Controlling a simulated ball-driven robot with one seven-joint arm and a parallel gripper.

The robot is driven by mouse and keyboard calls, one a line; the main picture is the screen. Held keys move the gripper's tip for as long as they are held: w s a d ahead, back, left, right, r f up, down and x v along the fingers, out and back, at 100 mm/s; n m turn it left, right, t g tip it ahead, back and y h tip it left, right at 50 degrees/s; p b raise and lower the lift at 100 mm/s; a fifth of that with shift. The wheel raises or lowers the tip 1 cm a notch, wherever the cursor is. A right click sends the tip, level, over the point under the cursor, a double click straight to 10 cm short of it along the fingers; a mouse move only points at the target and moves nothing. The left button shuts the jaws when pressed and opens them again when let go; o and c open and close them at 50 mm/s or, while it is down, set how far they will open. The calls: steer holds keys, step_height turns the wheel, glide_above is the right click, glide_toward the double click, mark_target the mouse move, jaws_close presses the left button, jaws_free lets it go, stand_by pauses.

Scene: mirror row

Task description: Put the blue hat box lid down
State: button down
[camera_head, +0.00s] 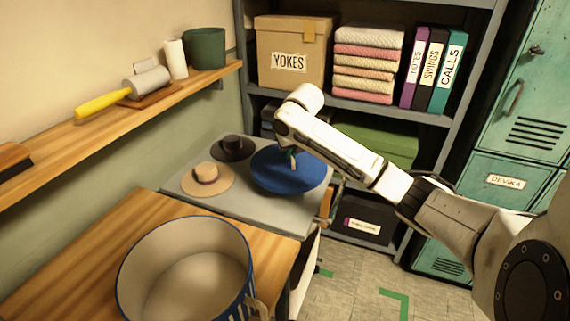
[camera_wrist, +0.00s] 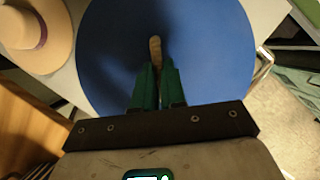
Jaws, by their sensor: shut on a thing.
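The blue hat box lid (camera_head: 285,179) is a round blue disc over the right part of a grey tabletop, in the middle of the head view. It fills much of the wrist view (camera_wrist: 215,60). My gripper (camera_head: 290,156) is above the lid, its green fingers shut on a small tan handle at the lid's middle. The fingers also show in the wrist view (camera_wrist: 157,85). I cannot tell whether the lid touches the tabletop. The open round hat box (camera_head: 190,265), cream inside with a blue rim, stands on the wooden counter in front and looks empty.
A tan hat (camera_head: 207,180) and a dark hat (camera_head: 233,148) lie on the grey tabletop (camera_head: 250,213), left of the lid. A wooden wall shelf (camera_head: 110,125) holds a yellow-handled roller. Shelving with a YOKES box (camera_head: 290,50) stands behind. Teal lockers (camera_head: 520,130) are at right.

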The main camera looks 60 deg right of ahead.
mark_target(285, 164)
steer(key=shift+w+d+f, duration=0.2)
steer(key=shift+w+f, duration=0.2)
steer(key=shift+f, duration=0.15)
steer(key=shift+w+d+f, duration=0.15)
steer(key=shift+w+f, duration=0.25)
steer(key=shift+f, duration=0.1)
steer(key=shift+w+f, duration=0.15)
steer(key=shift+f, duration=1.6)
steer(key=shift+f, duration=0.1)
steer(key=c, duration=1.2)
jaws_free()
steer(key=v, duration=1.2)
